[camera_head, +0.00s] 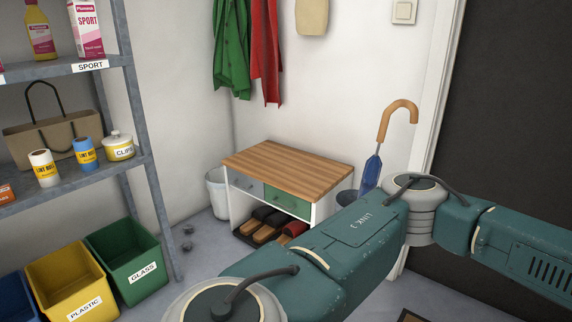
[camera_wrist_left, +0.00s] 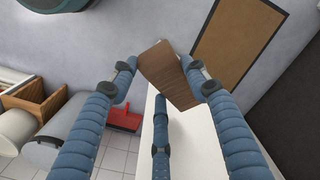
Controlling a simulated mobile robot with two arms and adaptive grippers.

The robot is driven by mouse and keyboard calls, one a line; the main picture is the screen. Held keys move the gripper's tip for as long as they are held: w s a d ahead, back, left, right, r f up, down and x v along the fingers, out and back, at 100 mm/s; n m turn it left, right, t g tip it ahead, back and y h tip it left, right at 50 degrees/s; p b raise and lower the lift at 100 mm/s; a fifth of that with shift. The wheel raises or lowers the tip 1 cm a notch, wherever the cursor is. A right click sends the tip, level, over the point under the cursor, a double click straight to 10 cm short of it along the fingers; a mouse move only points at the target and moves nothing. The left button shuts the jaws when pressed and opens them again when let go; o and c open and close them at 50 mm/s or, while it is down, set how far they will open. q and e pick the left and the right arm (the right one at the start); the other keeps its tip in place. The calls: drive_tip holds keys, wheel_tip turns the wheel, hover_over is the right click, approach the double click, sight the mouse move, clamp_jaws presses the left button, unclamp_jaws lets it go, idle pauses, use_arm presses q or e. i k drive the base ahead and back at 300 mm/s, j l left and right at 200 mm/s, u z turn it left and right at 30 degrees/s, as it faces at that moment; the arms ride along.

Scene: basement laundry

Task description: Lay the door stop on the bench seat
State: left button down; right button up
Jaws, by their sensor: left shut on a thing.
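The bench (camera_head: 315,213) stands against the back wall in the head view, with a bare wooden seat (camera_head: 288,168). It has a grey drawer and a green drawer, and shoes on a low shelf. The door stop (camera_wrist_left: 166,73) is a brown wooden wedge in the left wrist view. My left gripper (camera_wrist_left: 161,80) has its blue-grey fingers closed around it and holds it tilted. The left gripper and the door stop do not show in the head view, and the bench is not recognisable in the wrist view. My right gripper is in neither view.
A white bin (camera_head: 216,190) stands left of the bench, and an umbrella (camera_head: 372,172) to its right. Coats hang above. A metal shelf (camera_head: 70,70) and sorting bins (camera_head: 130,255) fill the left. My teal arm link crosses the front right.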

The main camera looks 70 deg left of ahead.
sight(304, 177)
drive_tip(key=j+u, duration=0.15)
drive_tip(key=u, duration=0.8)
drive_tip(key=i+j+u, duration=0.4)
drive_tip(key=i, duration=0.15)
drive_tip(key=i+u, duration=0.45)
drive_tip(key=i+j, duration=0.05)
drive_tip(key=i, duration=0.05)
